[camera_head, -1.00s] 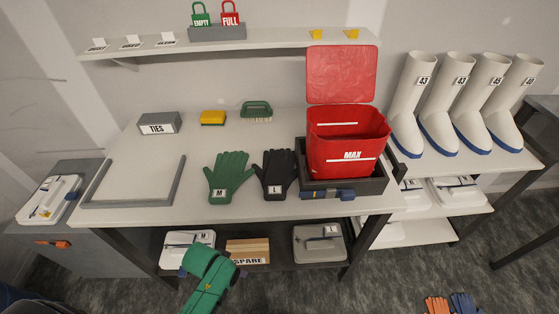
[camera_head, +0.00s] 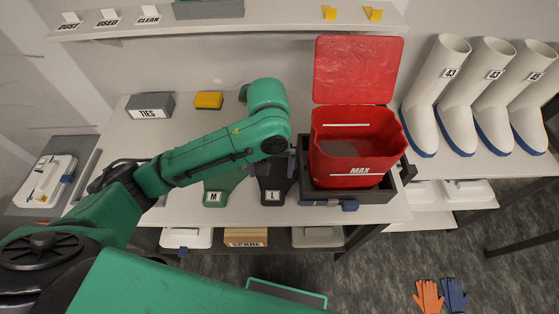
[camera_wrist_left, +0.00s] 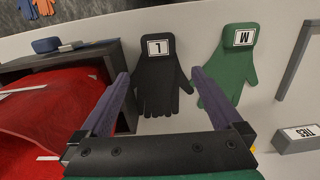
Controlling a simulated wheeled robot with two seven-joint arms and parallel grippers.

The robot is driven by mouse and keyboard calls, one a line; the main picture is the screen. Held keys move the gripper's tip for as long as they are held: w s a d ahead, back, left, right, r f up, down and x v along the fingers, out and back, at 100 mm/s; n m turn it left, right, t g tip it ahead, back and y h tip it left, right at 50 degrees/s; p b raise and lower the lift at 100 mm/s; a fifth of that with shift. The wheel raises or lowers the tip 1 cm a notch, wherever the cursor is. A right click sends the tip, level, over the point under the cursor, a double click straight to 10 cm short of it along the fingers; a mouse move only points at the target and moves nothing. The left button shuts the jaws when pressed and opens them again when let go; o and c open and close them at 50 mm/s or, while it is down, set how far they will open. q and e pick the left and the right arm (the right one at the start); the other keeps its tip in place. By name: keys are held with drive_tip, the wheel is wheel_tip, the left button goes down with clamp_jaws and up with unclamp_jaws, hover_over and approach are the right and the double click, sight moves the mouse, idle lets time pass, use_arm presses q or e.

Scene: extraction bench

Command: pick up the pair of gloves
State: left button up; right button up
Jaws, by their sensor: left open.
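A green glove marked M (camera_head: 215,190) and a black glove marked L (camera_head: 272,190) lie side by side flat on the bench; my left arm covers their upper parts. In the left wrist view the black glove (camera_wrist_left: 160,82) lies between and beyond my open left gripper's fingers (camera_wrist_left: 161,76). The green glove (camera_wrist_left: 232,72) is beside it, partly behind one finger. My left gripper is empty, above the gloves; in the head view the wrist mostly hides it. An orange glove (camera_head: 428,297) and a blue glove (camera_head: 454,296) lie on the floor at lower right. My right gripper is not in view.
A red lidded bin (camera_head: 350,172) marked MAX stands in a dark tray (camera_head: 385,190) right of the black glove. A TIES box (camera_head: 150,106) and a yellow sponge (camera_head: 209,100) are behind. White boots (camera_head: 433,95) stand at right. A shelf (camera_head: 240,28) runs above the bench.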

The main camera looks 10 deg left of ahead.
use_arm(q)
hover_over(273, 197)
drive_tip(key=f, duration=0.4)
drive_tip(key=f+p, duration=0.1)
drive_tip(key=f, duration=0.2)
drive_tip(key=shift+s+a, duration=0.2)
drive_tip(key=shift+s, duration=0.05)
drive_tip(key=f, duration=0.2)
drive_tip(key=f+p, duration=0.1)
drive_tip(key=f, duration=0.2)
drive_tip(key=shift+w+d+f, duration=0.15)
drive_tip(key=shift+w+f, duration=0.05)
drive_tip(key=shift+f, duration=0.1)
drive_tip(key=shift+s+f, duration=0.1)
drive_tip(key=shift+f, duration=0.05)
drive_tip(key=c, duration=1.2)
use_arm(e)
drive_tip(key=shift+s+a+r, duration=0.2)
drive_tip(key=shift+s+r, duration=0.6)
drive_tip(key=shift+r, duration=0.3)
use_arm(q)
drive_tip(key=shift+o, duration=0.2)
